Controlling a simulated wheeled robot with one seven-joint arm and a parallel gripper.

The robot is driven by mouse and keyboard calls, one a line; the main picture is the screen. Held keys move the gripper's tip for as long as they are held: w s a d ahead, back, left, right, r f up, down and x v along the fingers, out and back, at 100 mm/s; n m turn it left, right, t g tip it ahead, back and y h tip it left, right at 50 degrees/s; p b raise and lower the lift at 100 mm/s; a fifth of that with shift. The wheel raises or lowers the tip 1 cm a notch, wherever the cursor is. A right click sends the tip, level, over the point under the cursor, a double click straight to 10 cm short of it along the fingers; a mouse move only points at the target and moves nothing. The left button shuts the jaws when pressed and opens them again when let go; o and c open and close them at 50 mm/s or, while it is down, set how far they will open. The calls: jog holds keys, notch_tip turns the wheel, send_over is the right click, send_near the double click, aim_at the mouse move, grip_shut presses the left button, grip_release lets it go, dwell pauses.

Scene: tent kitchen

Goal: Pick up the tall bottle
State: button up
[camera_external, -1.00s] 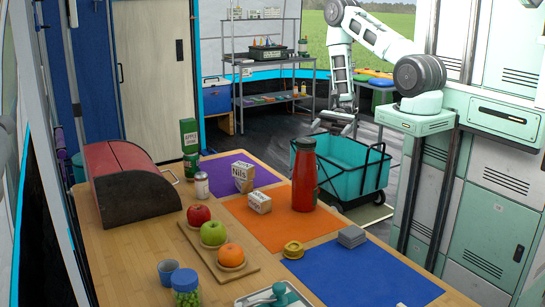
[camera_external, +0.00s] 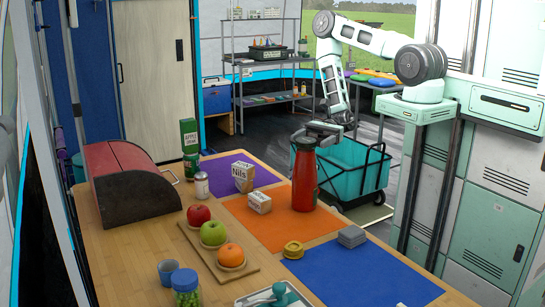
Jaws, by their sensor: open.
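The tall bottle (camera_external: 304,183) is red with a dark cap and stands upright on the orange mat (camera_external: 262,228) on the wooden table. My gripper (camera_external: 307,136) is open, with its fingers pointing left at the height of the bottle's cap. In this view it overlaps the top of the bottle. I cannot tell whether the fingers are around the cap, behind it, or touching it. The body of the bottle is in plain view.
Grey coasters (camera_external: 352,237) and a yellow ring-like item (camera_external: 293,249) are nearer the camera. A teal cart (camera_external: 345,165) stands behind the table. The blue mat (camera_external: 362,275) is mostly clear.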

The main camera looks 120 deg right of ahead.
aim_at(302, 144)
jog(key=x, duration=0.1)
jog(key=p+x, duration=0.2)
jog(key=x, duration=0.1)
jog(key=shift+w+a+r, duration=0.1)
jog(key=shift+a+r, duration=0.05)
jog(key=shift+r, duration=0.1)
jog(key=shift+w+a+f, duration=0.1)
jog(key=shift+w+a, duration=0.1)
jog(key=shift+w, duration=0.3)
grip_shut()
